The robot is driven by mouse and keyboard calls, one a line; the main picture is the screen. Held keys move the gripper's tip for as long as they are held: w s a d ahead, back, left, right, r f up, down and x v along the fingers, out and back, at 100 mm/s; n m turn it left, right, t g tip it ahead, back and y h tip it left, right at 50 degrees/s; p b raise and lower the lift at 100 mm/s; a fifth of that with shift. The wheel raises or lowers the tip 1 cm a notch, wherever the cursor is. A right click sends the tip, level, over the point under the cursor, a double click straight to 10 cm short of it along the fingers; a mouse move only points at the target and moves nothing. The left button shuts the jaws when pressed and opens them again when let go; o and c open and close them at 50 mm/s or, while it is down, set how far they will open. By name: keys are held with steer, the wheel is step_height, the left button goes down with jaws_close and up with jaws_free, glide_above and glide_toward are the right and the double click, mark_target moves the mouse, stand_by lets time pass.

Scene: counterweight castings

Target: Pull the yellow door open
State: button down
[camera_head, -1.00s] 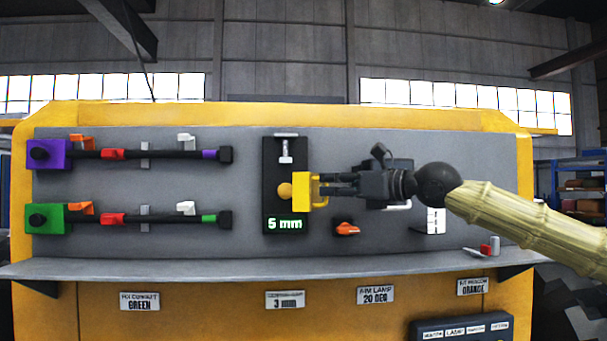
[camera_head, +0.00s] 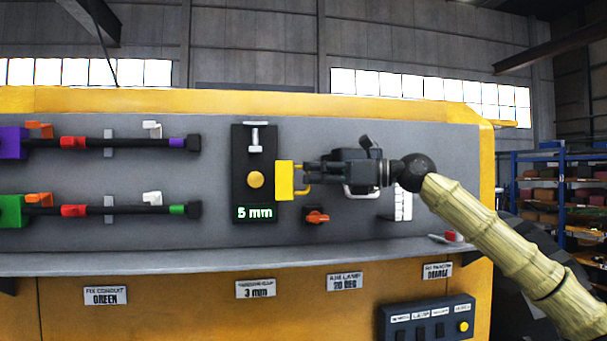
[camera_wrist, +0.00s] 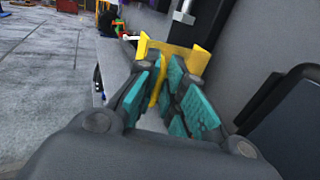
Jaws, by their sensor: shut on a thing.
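The yellow door (camera_head: 284,180) is a small plate at the right edge of a dark upright panel (camera_head: 241,150), with a round yellow knob (camera_head: 256,180) uncovered to its left. The door stands out from the panel, its handle facing right. My gripper (camera_head: 305,179) reaches in from the right and is shut on this handle. In the wrist view, the yellow door (camera_wrist: 196,60) lies just beyond the teal finger pads (camera_wrist: 172,85), with a yellow bar between them. The door's hinge cannot be made out.
A green "5 mm" display (camera_head: 254,212) is below the knob. An orange rotary switch (camera_head: 316,217) sits close below my gripper. A grey shelf (camera_head: 200,262) runs along the front. Black bars with red clips (camera_head: 74,211) are at left.

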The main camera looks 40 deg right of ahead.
steer(key=shift+w+d+f, duration=0.1)
steer(key=shift+w, duration=0.1)
stand_by(0.3)
steer(key=c, duration=1.7)
jaws_free()
steer(key=shift+w, duration=0.1)
steer(key=shift+o, duration=0.7)
steer(key=shift+w+f, duration=0.25)
steer(key=shift+w, duration=0.4)
steer(key=shift+s+a+r, duration=0.1)
steer(key=shift+s+a, duration=0.15)
steer(key=shift+s, duration=0.05)
steer(key=v, duration=1.2)
steer(key=shift+d, duration=0.3)
